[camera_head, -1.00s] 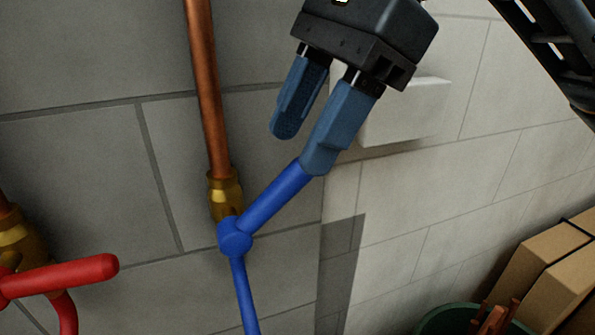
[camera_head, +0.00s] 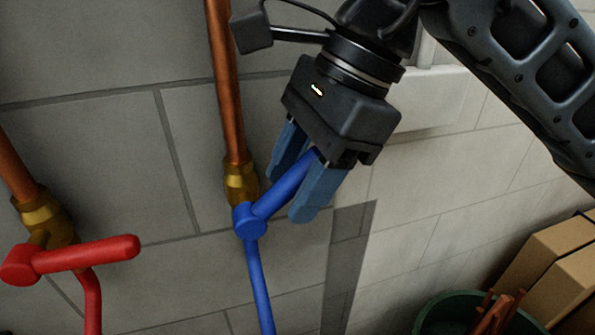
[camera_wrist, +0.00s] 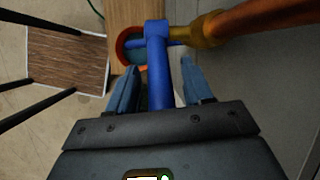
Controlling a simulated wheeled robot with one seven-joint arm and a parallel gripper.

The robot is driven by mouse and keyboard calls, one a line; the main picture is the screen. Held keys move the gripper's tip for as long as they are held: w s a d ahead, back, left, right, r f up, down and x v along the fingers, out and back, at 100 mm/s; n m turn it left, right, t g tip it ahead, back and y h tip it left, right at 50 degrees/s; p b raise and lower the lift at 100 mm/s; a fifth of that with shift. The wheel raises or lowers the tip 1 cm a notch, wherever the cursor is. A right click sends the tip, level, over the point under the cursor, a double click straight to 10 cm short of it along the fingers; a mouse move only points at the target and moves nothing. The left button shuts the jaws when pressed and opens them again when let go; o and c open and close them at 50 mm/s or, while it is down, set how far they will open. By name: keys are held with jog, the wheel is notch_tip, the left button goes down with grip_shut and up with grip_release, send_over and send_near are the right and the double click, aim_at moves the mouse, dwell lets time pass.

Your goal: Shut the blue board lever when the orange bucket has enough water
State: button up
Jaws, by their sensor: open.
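The blue lever (camera_head: 280,193) sits on a brass valve under a copper pipe, angled up and to the right from its hub. A blue spout (camera_head: 259,285) runs down from the hub. My gripper (camera_head: 297,192) is open, with its two blue fingers on either side of the lever's upper part. In the wrist view the lever (camera_wrist: 159,75) runs between the open fingers (camera_wrist: 157,82). The orange bucket (camera_wrist: 122,46) shows below the valve in the wrist view, partly hidden by the lever and a finger. Its water level cannot be told.
A red lever (camera_head: 85,254) on a second brass valve is at the left. Cardboard boxes (camera_head: 560,275) and a green tub (camera_head: 432,318) stand at the lower right. A brown-topped table or stool (camera_wrist: 67,58) is at the left in the wrist view.

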jog(key=shift+c, duration=0.3)
grip_shut()
jog(key=shift+f+b, duration=0.15)
jog(key=shift+b, duration=0.25)
jog(key=b, duration=0.2)
jog(key=f+y+b, duration=0.1)
jog(key=b, duration=0.1)
jog(key=shift+w+d+f+y+b, duration=0.1)
jog(key=shift+d+f+y+b, duration=0.15)
jog(key=shift+d+y+b, duration=0.1)
jog(key=f+y+b, duration=0.1)
jog(key=y+b, duration=0.1)
jog(key=b, duration=0.3)
jog(key=f+g+y+b, duration=0.1)
jog(key=y+b, duration=0.1)
jog(key=b, duration=0.3)
jog(key=d+f+g+y+b, duration=0.1)
jog(key=y+b, duration=0.1)
jog(key=b, duration=0.3)
jog(key=shift+w, duration=0.15)
jog(key=shift+y+b, duration=0.25)
jog(key=shift+b, duration=0.05)
